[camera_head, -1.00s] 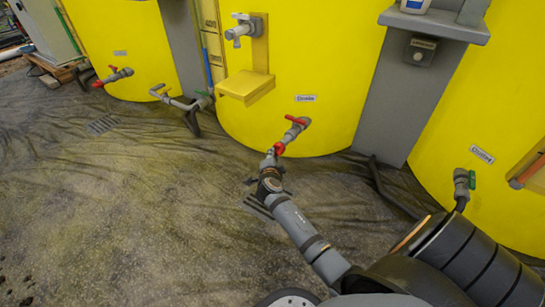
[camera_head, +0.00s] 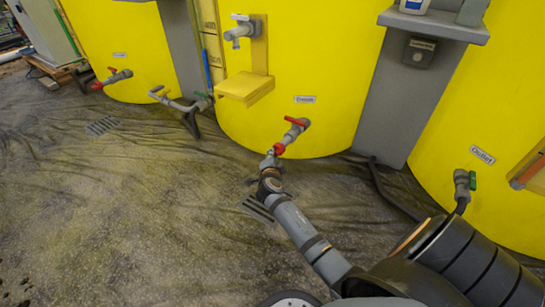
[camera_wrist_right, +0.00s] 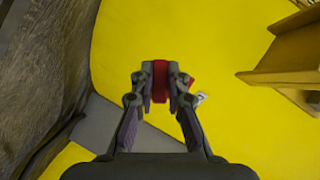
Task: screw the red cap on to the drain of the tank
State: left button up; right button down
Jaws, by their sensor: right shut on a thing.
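The yellow tank (camera_head: 285,85) stands in the middle of the head view. Its grey drain pipe (camera_head: 291,136), with a red valve handle (camera_head: 296,121), sticks out low on its front. The red cap (camera_head: 279,149) is at the outer end of this pipe; whether it is threaded on cannot be told. My right gripper (camera_head: 273,158) is shut on the cap. In the right wrist view, the red cap (camera_wrist_right: 160,82) sits between the two fingertips, and it hides most of the drain behind it. My left gripper is not in view.
A yellow ledge (camera_head: 245,87) juts from the tank above and left of the drain. A grey pillar (camera_head: 400,100) stands to the right. Another valve with a green handle (camera_head: 472,181) is at far right. The wrinkled floor sheet (camera_head: 110,200) is mostly clear, with a drain grate (camera_head: 102,126).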

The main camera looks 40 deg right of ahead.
jog(key=shift+w+d+b, duration=0.1)
jog(key=shift+d+b, duration=0.15)
jog(key=shift+b, duration=0.1)
jog(key=shift+d+b, duration=0.15)
jog(key=shift+b, duration=0.2)
dwell(1.0)
